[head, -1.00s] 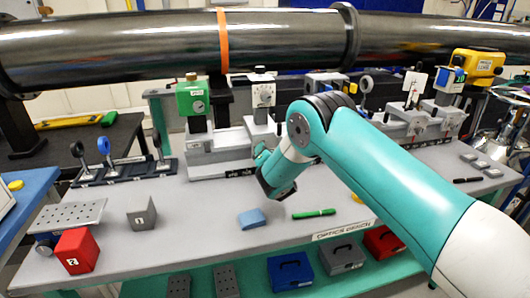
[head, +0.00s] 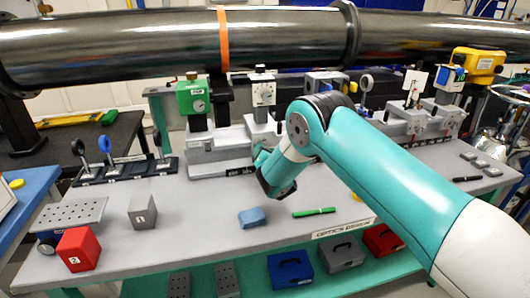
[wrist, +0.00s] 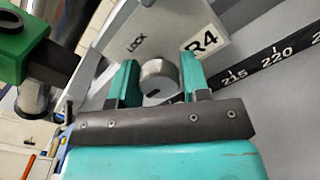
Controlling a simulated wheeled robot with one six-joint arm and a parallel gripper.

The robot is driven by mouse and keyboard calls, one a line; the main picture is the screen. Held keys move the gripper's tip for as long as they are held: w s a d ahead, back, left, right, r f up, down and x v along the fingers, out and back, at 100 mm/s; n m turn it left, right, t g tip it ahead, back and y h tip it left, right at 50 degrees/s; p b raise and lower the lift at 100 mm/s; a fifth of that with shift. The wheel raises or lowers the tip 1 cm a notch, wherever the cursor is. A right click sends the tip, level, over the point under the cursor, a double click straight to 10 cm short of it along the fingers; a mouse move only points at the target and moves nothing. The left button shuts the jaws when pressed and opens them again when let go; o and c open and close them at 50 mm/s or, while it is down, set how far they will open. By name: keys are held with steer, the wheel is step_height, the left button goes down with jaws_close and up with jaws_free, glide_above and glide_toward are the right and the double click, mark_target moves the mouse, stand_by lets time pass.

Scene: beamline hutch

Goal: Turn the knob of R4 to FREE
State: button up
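The R4 knob (wrist: 160,76) is a round, silvery grey knob on a light grey plate, seen in the wrist view. The word LOCK (wrist: 136,43) is printed to its upper left, and the R4 label (wrist: 202,42) is to its upper right. I see no FREE mark. My gripper (wrist: 161,82) has one teal finger on each side of the knob, and the knob fills the gap between them; it looks shut on it. In the head view my gripper (head: 268,176) is at the front of the rail stages, and my wrist hides the knob.
A black scale strip (wrist: 270,57) lies right of the knob. A green block (wrist: 22,45) with a dark post is at left in the wrist view. In the head view, a blue block (head: 252,217) and green pen (head: 314,212) lie on the bench (head: 190,215). A dark pipe (head: 120,48) crosses above.

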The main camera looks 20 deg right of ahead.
steer(key=shift+o, duration=1.3)
steer(key=s+b, duration=0.2)
steer(key=s, duration=0.2)
steer(key=s+b, duration=0.2)
steer(key=s, duration=0.1)
steer(key=s+b, duration=0.3)
steer(key=s, duration=0.1)
steer(key=shift+s+a+f, duration=0.1)
steer(key=shift+s+f, duration=0.2)
steer(key=shift+f, duration=0.1)
steer(key=s+b, duration=0.2)
steer(key=b, duration=0.1)
steer(key=s+b, duration=0.2)
steer(key=s+r+b, duration=0.1)
steer(key=b, duration=0.2)
steer(key=shift+s+b, duration=0.3)
steer(key=shift+s, duration=0.1)
